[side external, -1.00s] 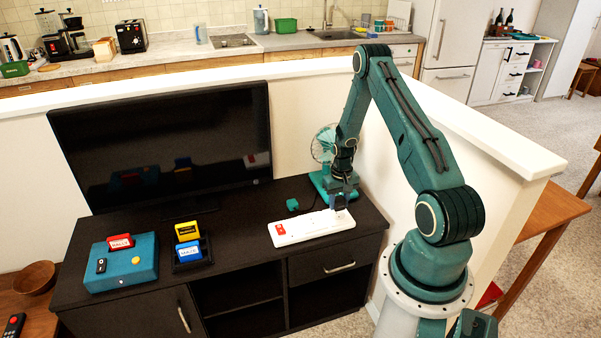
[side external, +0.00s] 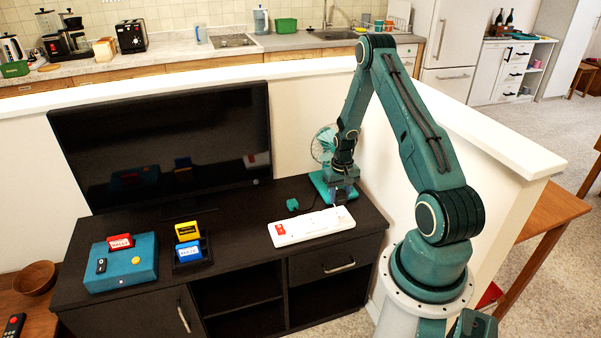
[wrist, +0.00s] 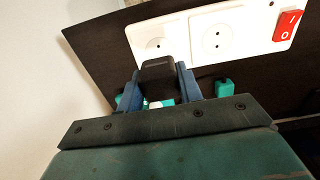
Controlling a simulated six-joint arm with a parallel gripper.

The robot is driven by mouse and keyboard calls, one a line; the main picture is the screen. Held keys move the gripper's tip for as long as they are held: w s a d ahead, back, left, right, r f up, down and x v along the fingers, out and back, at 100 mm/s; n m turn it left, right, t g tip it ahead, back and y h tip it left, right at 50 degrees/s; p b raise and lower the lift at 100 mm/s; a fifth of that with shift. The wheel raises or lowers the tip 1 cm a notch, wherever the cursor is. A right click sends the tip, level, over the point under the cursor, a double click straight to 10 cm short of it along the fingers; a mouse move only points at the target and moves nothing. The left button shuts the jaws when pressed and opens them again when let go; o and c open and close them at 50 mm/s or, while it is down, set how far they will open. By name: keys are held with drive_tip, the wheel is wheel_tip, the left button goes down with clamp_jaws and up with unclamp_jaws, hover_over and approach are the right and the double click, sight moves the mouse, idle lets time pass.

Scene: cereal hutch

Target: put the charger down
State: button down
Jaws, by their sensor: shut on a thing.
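The charger (wrist: 160,78) is a small black block. In the wrist view it sits between the two blue fingers of my gripper (wrist: 161,85), which is shut on it. In the side view my gripper (side external: 340,196) is above the dark cabinet top, by the right end of the white power strip (side external: 290,231). The charger is hard to make out there. The power strip also shows in the wrist view (wrist: 258,28), with two bare sockets and a red switch (wrist: 291,25). The charger appears clear of these sockets.
A teal plug (side external: 292,204) lies behind the strip. A teal fan (side external: 322,146) stands close behind my gripper. A television (side external: 165,140), a teal toaster-like box (side external: 120,262) and a dark rack with cards (side external: 190,255) are to the left. Cabinet top (side external: 240,225) between them is bare.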

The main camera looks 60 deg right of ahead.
drive_tip(key=shift+w+r, duration=0.1)
drive_tip(key=shift+r, duration=0.05)
idle(0.3)
drive_tip(key=w+a+r, duration=0.1)
drive_tip(key=w+r, duration=0.1)
drive_tip(key=w, duration=0.5)
drive_tip(key=w+r, duration=0.3)
drive_tip(key=w, duration=0.5)
wheel_tip(320, 180, up, 7)
hover_over(263, 213)
drive_tip(key=shift+d+f, duration=0.1)
drive_tip(key=shift+f, duration=0.1)
wheel_tip(263, 213, down, 16)
drive_tip(key=shift+f, duration=0.1)
drive_tip(key=shift+f, duration=1.8)
drive_tip(key=shift+f, duration=0.6)
